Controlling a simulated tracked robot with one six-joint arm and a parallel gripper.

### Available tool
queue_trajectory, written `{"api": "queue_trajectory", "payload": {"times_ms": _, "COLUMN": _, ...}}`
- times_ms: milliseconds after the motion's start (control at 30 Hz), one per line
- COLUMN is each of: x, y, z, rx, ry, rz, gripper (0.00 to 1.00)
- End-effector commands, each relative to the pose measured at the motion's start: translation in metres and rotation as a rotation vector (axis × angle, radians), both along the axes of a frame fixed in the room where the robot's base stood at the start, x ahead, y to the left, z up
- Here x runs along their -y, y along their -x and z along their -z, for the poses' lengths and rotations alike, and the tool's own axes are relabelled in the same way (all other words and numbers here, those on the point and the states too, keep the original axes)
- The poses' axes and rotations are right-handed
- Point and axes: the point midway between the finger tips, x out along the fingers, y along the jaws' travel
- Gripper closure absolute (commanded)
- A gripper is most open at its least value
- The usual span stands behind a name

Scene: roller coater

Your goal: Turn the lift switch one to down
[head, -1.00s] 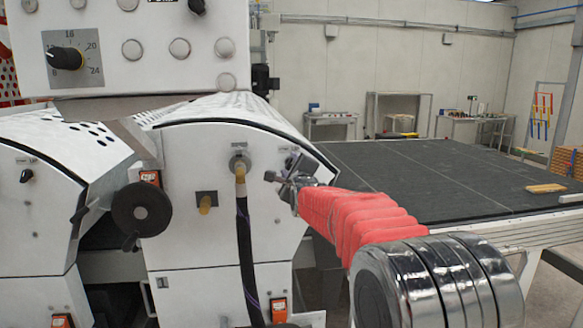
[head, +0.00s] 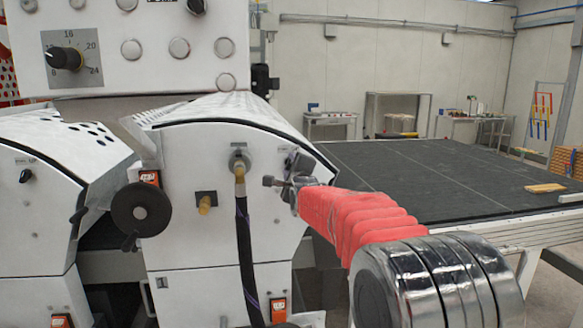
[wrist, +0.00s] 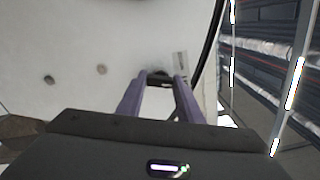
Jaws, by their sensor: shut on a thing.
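My gripper (head: 274,183) is at the upper right of the white front panel (head: 180,235) of the right machine unit. In the wrist view its two purple fingers (wrist: 160,82) are closed around a small dark switch knob (wrist: 160,73) on the white panel. This appears to be the lift switch. A small pale label (wrist: 181,64) lies beside it. The knob is mostly hidden by the fingers, and its pointing direction cannot be made out. In the head view my gripper covers the switch.
A black handwheel (head: 141,209) and a hose (head: 244,250) on a fitting are left of my gripper. A similar black switch (head: 26,175) is on the left unit. The control box (head: 110,78) is above. A dark conveyor bed (head: 430,180) extends to the right.

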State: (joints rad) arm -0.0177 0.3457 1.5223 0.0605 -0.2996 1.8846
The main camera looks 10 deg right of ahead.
Motion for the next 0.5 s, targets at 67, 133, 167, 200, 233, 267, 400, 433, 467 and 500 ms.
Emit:
{"api": "queue_trajectory", "payload": {"times_ms": 67, "x": -0.0014, "y": -0.0002, "z": 0.0039, "rx": -0.007, "ry": 0.053, "rz": -0.002, "gripper": 0.90}}
{"api": "queue_trajectory", "payload": {"times_ms": 133, "x": -0.0016, "y": -0.0002, "z": 0.0043, "rx": -0.007, "ry": 0.108, "rz": -0.003, "gripper": 0.90}}
{"api": "queue_trajectory", "payload": {"times_ms": 167, "x": -0.0016, "y": -0.0002, "z": 0.0044, "rx": -0.007, "ry": 0.133, "rz": -0.003, "gripper": 0.90}}
{"api": "queue_trajectory", "payload": {"times_ms": 200, "x": -0.0017, "y": -0.0002, "z": 0.0047, "rx": -0.007, "ry": 0.168, "rz": -0.003, "gripper": 0.90}}
{"api": "queue_trajectory", "payload": {"times_ms": 233, "x": -0.0018, "y": -0.0002, "z": 0.0048, "rx": -0.008, "ry": 0.195, "rz": -0.003, "gripper": 0.90}}
{"api": "queue_trajectory", "payload": {"times_ms": 267, "x": -0.0018, "y": -0.0002, "z": 0.0050, "rx": -0.008, "ry": 0.223, "rz": -0.003, "gripper": 0.90}}
{"api": "queue_trajectory", "payload": {"times_ms": 400, "x": -0.0021, "y": -0.0002, "z": 0.0058, "rx": -0.008, "ry": 0.355, "rz": -0.004, "gripper": 0.90}}
{"api": "queue_trajectory", "payload": {"times_ms": 433, "x": -0.0021, "y": -0.0002, "z": 0.0059, "rx": -0.008, "ry": 0.384, "rz": -0.004, "gripper": 0.90}}
{"api": "queue_trajectory", "payload": {"times_ms": 467, "x": -0.0022, "y": -0.0002, "z": 0.0061, "rx": -0.009, "ry": 0.413, "rz": -0.004, "gripper": 0.90}}
{"api": "queue_trajectory", "payload": {"times_ms": 500, "x": -0.0022, "y": -0.0002, "z": 0.0063, "rx": -0.009, "ry": 0.451, "rz": -0.004, "gripper": 0.90}}
